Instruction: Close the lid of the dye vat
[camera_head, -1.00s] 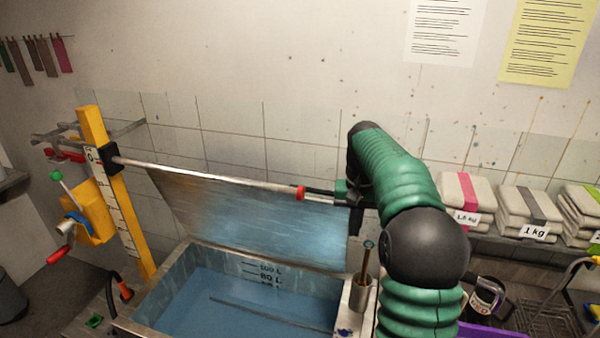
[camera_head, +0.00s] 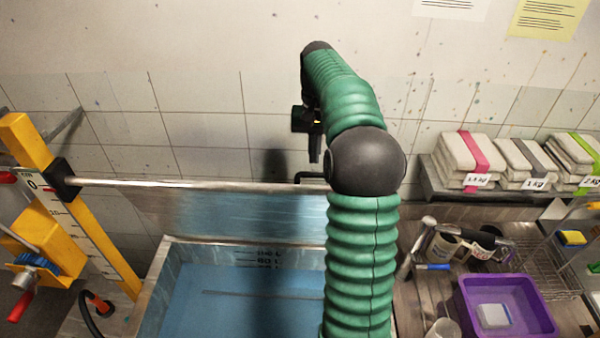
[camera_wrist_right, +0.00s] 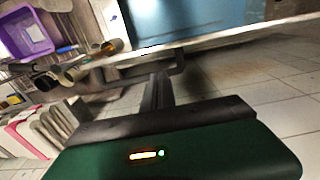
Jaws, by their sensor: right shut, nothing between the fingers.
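The dye vat (camera_head: 152,290) is a metal tub holding blue liquid, at the lower centre of the head view. Its lid (camera_head: 220,213) is a metal sheet standing raised and tilted at the vat's back side. A pale bar runs along the lid's upper edge, and a black handle (camera_head: 310,177) sticks out there. My right gripper (camera_head: 314,158) is shut and empty, just above and behind this handle. In the right wrist view, the shut fingers (camera_wrist_right: 158,88) point at the handle (camera_wrist_right: 140,76); whether they touch it I cannot tell. My right arm hides the vat's right side. My left gripper is out of view.
A yellow post (camera_head: 75,205) with a scale and crank stands left of the vat. A tiled wall (camera_head: 210,115) is close behind. On the right are a purple tub (camera_head: 505,310), mugs (camera_head: 450,245), a wire rack (camera_head: 545,265) and a shelf of folded cloth (camera_head: 470,160).

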